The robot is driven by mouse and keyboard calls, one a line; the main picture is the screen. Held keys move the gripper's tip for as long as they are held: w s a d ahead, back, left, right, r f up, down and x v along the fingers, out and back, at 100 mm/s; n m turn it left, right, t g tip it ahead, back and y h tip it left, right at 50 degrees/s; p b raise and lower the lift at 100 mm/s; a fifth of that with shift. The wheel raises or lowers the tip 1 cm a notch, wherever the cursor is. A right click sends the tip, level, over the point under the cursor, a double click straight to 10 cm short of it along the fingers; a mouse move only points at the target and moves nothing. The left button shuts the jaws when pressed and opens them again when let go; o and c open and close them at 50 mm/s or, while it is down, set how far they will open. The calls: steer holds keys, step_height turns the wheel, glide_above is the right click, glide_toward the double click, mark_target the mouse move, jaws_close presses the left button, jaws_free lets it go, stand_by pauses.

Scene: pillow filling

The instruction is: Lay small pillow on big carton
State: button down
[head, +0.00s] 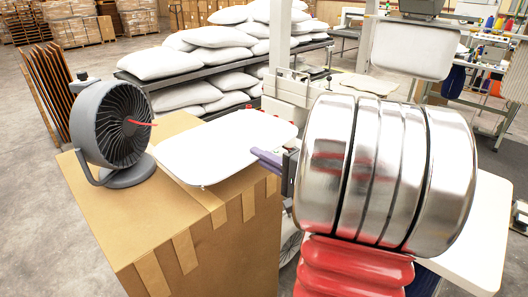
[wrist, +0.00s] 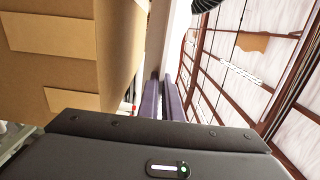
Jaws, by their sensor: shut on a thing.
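The small pillow (head: 225,146), white and flat with rounded corners, is over the right part of the big carton's top in the head view. The big carton (head: 150,226) is brown with tape strips along its edge. My gripper (head: 262,157) has purple fingers shut on the pillow's right edge. In the wrist view the fingers (wrist: 166,82) point at the pillow (wrist: 177,38), seen edge-on as a pale strip beside the carton (wrist: 60,70). I cannot tell whether the pillow touches the carton top.
A dark grey fan (head: 118,125) stands on the carton's left part, close to the pillow's left edge. A rack (head: 185,77) of large white pillows stands behind. A white table (head: 480,235) is at the right. The carton top's front left is bare.

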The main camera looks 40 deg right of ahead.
steer(key=shift+w+f, duration=0.45)
steer(key=shift+f, duration=0.25)
steer(key=shift+w+f, duration=0.45)
steer(key=shift+f, duration=0.25)
steer(key=shift+w+f, duration=0.45)
steer(key=shift+f, duration=0.25)
steer(key=c, duration=1.7)
jaws_free()
steer(key=shift+o, duration=0.3)
steer(key=o, duration=0.5)
steer(key=shift+c, duration=0.2)
steer(key=shift+o, duration=0.3)
steer(key=shift+a, duration=0.1)
steer(key=shift+f, duration=0.1)
steer(key=shift+s, duration=0.15)
